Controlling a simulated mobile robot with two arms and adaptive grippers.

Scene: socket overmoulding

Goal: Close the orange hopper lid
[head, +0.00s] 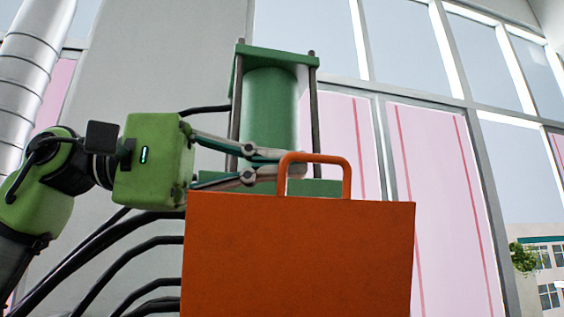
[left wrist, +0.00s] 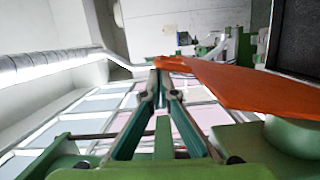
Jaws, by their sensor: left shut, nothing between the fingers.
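The orange hopper lid (head: 298,255) stands raised, its broad face filling the lower middle of the head view. Its looped handle (head: 347,178) rises from the top edge. My left gripper (head: 292,162) comes in from the left above that edge, shut and empty. Its fingertips lie partly behind the left side of the handle; I cannot tell whether they touch it. The hopper opening is hidden. My right gripper is not in view.
A green press frame with a cylinder (head: 270,105) and dark posts stands behind the lid. Black hoses (head: 130,235) run at the lower left. A silver duct (head: 32,65) is at the upper left. Right of the lid is free space before the windows.

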